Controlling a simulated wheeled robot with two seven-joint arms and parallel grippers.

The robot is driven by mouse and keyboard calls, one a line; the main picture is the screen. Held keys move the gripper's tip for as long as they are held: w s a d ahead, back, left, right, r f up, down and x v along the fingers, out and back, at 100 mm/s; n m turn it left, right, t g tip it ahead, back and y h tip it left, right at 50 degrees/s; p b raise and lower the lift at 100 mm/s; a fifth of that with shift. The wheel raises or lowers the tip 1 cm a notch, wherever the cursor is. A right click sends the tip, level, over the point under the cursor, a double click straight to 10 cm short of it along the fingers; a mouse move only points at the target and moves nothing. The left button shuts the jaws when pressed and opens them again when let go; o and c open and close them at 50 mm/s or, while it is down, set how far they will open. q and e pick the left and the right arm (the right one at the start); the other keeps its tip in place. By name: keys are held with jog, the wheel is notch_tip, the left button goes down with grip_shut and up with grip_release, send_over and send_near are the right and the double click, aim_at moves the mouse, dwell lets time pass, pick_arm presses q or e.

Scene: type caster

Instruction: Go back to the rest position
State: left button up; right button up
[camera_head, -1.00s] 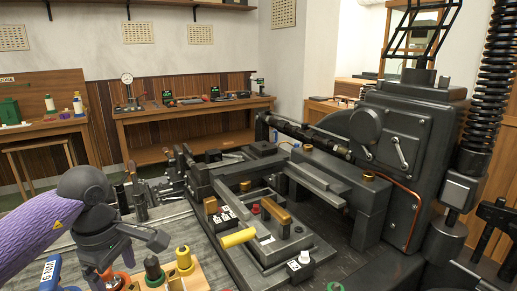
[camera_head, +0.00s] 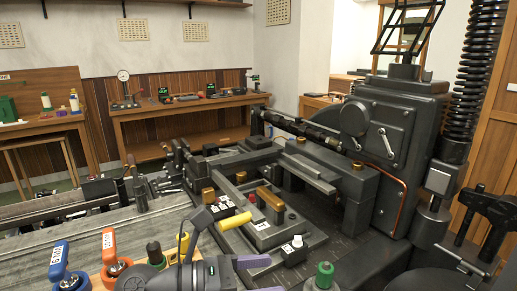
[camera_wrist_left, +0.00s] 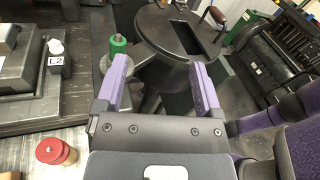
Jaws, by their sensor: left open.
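My left gripper (camera_head: 266,275) is low in the middle of the head view, partly cut off by the bottom edge. In the left wrist view its two purple fingers stand wide apart with nothing between them, so the left gripper (camera_wrist_left: 160,65) is open and empty. A green-topped knob (camera_head: 325,272) stands to the right of the fingers in the head view. In the left wrist view the green-topped knob (camera_wrist_left: 118,48) shows beyond the left finger; I cannot tell the gap. My right gripper is not in view.
The black casting machine (camera_head: 395,130) fills the right. A yellow handle (camera_head: 236,220) and a white knob (camera_head: 297,241) are just beyond my gripper. Blue (camera_head: 60,262), orange (camera_head: 115,264) and green (camera_head: 155,254) handled tools stand at front left. A workbench (camera_head: 190,107) is at the back.

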pick_arm(q)
jog(key=w+a+r+n+t+y, duration=0.2)
jog(key=a+n+t+y, duration=0.25)
jog(key=n+t, duration=1.4)
jog(key=s+a+f+n+g+y, duration=0.3)
jog(key=a+f+n+g+y, duration=0.6)
jog(key=n, duration=1.2)
jog(key=s+a+f+n+g+y, duration=0.25)
jog(key=s+f+n+g, duration=0.65)
jog(key=s+f, duration=0.75)
jog(key=s+f+g, duration=0.1)
jog(key=s+f, duration=0.2)
jog(key=f, duration=0.6)
jog(key=s+f+g, duration=0.2)
jog(key=s+f, duration=0.2)
jog(key=f, duration=0.5)
jog(key=s+a+f+m, duration=0.1)
jog(key=s+a+f, duration=0.1)
jog(key=s+f, duration=0.6)
jog(key=s+g, duration=0.1)
jog(key=s, duration=0.3)
jog(key=shift+a+f+y, duration=0.25)
jog(key=shift+a+y, duration=0.1)
jog(key=shift+y, duration=0.05)
